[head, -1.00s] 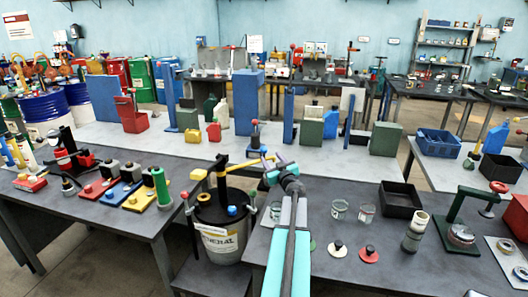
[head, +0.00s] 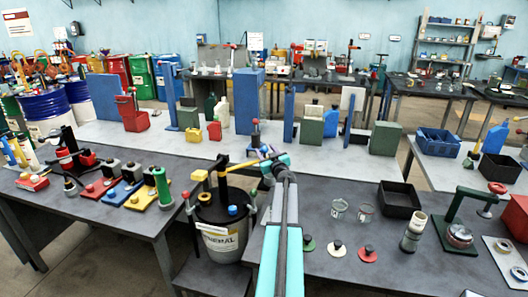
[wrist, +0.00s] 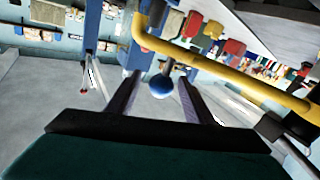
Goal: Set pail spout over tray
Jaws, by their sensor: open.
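The dark pail (head: 222,246) with a "GENERAL" label stands left of my arm, with a black pump and a yellow spout (head: 243,164) reaching right toward my gripper. My gripper (head: 268,157) is at the spout's outer end. In the wrist view the fingers (wrist: 160,92) are apart, with a blue ball knob (wrist: 162,88) on a short stem showing between them. The yellow spout (wrist: 235,72) crosses above and to the right. I cannot tell whether a finger touches the knob. A black tray (head: 384,209) lies on the right-hand table, clear of the spout.
Two glass beakers (head: 366,210) and several knobbed discs (head: 369,254) stand right of my arm. A grey-white cylinder (head: 412,233) and a green stand (head: 455,214) are farther right. Blue and green blocks (head: 311,127) line the table behind.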

